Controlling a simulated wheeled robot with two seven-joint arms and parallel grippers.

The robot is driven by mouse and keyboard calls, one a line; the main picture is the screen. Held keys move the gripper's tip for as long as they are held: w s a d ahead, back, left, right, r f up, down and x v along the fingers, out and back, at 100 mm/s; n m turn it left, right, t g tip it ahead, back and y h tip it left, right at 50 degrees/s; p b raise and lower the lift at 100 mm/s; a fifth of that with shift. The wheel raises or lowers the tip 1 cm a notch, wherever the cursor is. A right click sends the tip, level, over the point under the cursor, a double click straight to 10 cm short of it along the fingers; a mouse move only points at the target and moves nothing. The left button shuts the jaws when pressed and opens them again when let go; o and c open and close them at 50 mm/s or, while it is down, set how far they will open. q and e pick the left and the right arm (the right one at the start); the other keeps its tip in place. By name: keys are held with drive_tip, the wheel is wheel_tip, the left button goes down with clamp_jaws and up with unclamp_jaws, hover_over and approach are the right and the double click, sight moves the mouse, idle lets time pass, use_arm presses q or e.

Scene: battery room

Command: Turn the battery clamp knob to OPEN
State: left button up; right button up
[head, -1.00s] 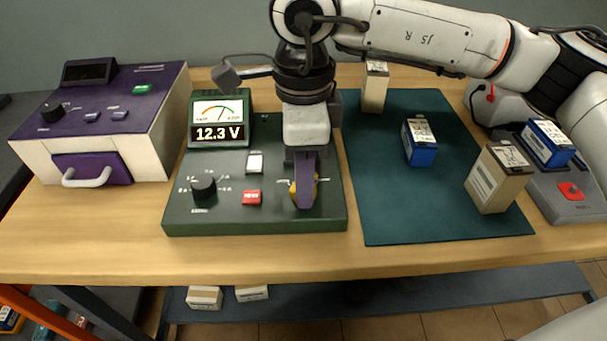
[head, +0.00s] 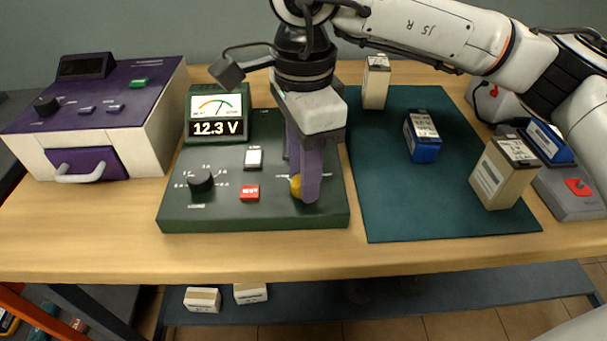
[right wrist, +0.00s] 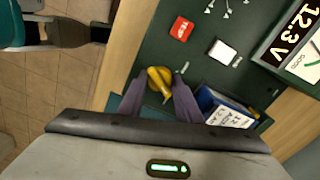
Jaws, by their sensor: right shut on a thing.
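The yellow clamp knob (head: 296,187) is on the front right of the dark green tester (head: 228,215). My right gripper (head: 305,190) reaches down from above, its purple fingers closed around the knob and partly covering it. In the right wrist view, the bent yellow knob (right wrist: 159,80) shows between the two fingertips (right wrist: 165,88). A blue battery with a white label (right wrist: 228,108) stands just behind the knob there; the gripper hides it in the head view. The knob's markings are too covered to read. My left gripper is not in view.
The tester also carries a black dial (head: 201,181), a red button (head: 250,193), a white button (head: 253,159) and a 12.3 V display (head: 216,128). A green mat (head: 390,215) to the right holds a blue battery (head: 422,137) and beige batteries (head: 503,172). A purple-topped unit (head: 130,105) stands left.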

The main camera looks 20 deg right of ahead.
drive_tip(key=n+b, duration=0.1)
drive_tip(key=n, duration=0.2)
drive_tip(key=shift+f+n+b, duration=0.1)
drive_tip(key=shift+n+b, duration=0.25)
drive_tip(key=shift+n, duration=0.05)
drive_tip(key=n+b, duration=0.1)
drive_tip(key=n, duration=0.3)
drive_tip(key=n+b, duration=0.1)
drive_tip(key=n, duration=0.2)
drive_tip(key=shift+n, duration=0.4)
drive_tip(key=shift+n+b, duration=0.3)
drive_tip(key=shift+n, duration=1)
drive_tip(key=o, duration=1.1)
